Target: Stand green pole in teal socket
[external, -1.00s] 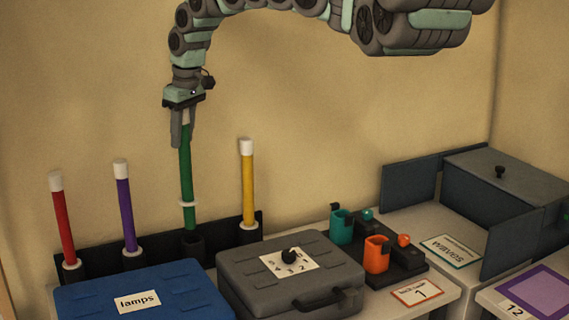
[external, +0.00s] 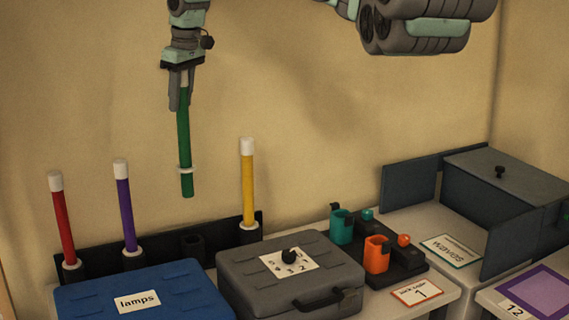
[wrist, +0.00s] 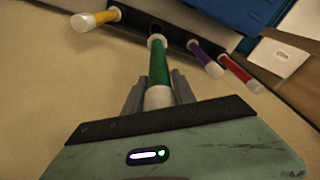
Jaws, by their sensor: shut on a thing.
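The green pole (external: 184,140) hangs upright below my gripper (external: 180,90), which is shut on its white upper end. The pole's lower end is in the air above the dark rack, clear of the empty holder (external: 193,246). In the wrist view the green pole (wrist: 158,65) extends away between the fingers (wrist: 157,95). The teal socket (external: 341,226) stands on a dark base at the right, beside the orange socket (external: 377,254). The teal socket looks empty.
Red (external: 62,220), purple (external: 125,207) and yellow (external: 248,185) poles stand in the rack (external: 100,262). A grey case (external: 330,260) and a blue lamps case (external: 185,290) lie in front. A dark cabinet (external: 510,180) with open doors stands at right.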

